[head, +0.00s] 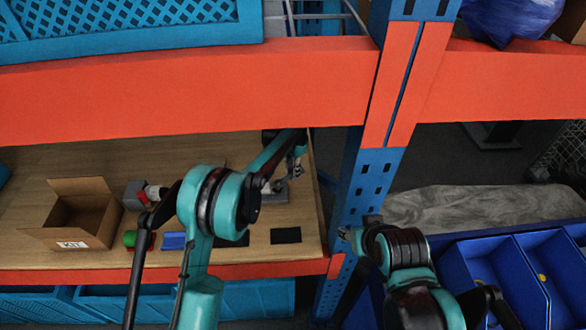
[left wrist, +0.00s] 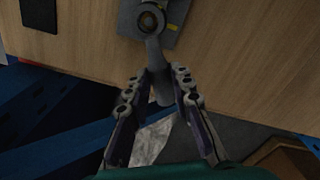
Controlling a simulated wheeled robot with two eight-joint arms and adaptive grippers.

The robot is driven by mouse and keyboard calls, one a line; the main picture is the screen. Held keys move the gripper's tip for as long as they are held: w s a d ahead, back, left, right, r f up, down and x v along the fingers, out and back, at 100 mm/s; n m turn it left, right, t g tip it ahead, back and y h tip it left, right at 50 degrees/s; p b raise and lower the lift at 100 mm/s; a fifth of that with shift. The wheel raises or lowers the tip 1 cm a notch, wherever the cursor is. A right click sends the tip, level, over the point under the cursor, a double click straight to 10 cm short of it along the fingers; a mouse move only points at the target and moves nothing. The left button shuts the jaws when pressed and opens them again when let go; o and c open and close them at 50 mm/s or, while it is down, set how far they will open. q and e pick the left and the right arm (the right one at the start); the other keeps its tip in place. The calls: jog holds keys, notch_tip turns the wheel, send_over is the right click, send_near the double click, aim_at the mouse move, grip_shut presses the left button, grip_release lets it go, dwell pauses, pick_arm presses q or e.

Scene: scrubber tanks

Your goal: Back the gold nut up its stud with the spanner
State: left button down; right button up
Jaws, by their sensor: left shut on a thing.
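In the left wrist view a grey spanner (left wrist: 155,58) has its ring end over a small brownish-gold round part, which looks like the gold nut (left wrist: 149,20). The ring appears to lie around it; how deep it sits I cannot tell. Under it is a grey plate (left wrist: 176,33) on the wooden shelf. My left gripper (left wrist: 160,76) is shut on the spanner's handle. In the head view my left gripper (head: 293,168) is above the grey plate (head: 273,196), and the nut is too small to make out. My right gripper (head: 347,233) is by the blue upright, its fingers unclear.
An open cardboard box marked KIT (head: 70,243) stands on the wooden shelf (head: 30,175). Near it are a red-and-grey item (head: 136,195), a green item (head: 130,239) and a blue block (head: 173,241). A blue upright (head: 357,190) and orange beam (head: 190,93) frame the shelf.

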pick_arm(q)
jog(key=shift+f+b, duration=0.35)
jog(key=shift+f, duration=0.55)
jog(key=shift+w+a+r+n+p, duration=0.15)
jog(key=shift+w+a+n+p, duration=0.25)
jog(key=shift+n, duration=0.5)
jog(key=n, duration=0.2)
jog(key=w+a+n+p, duration=0.1)
jog(key=n, duration=0.1)
jog(key=shift+w+a, duration=0.2)
jog(key=shift+w+a+n, duration=0.2)
jog(key=shift+a+n, duration=0.15)
jog(key=shift+n, duration=0.45)
jog(key=a+n+b, duration=0.1)
jog(key=n, duration=0.1)
jog(key=shift+w+a+n, duration=0.1)
jog(key=shift+w+n, duration=0.05)
jog(key=shift+n, duration=0.15)
jog(key=shift+a+n+b, duration=0.2)
jog(key=shift+a+n, duration=0.35)
jog(key=shift+n, duration=0.55)
jog(key=shift+a+n+b, duration=0.2)
jog(key=shift+a+n, duration=0.35)
jog(key=shift+n, duration=0.55)
jog(key=shift+d+m, duration=0.4)
jog(key=shift+m, duration=0.4)
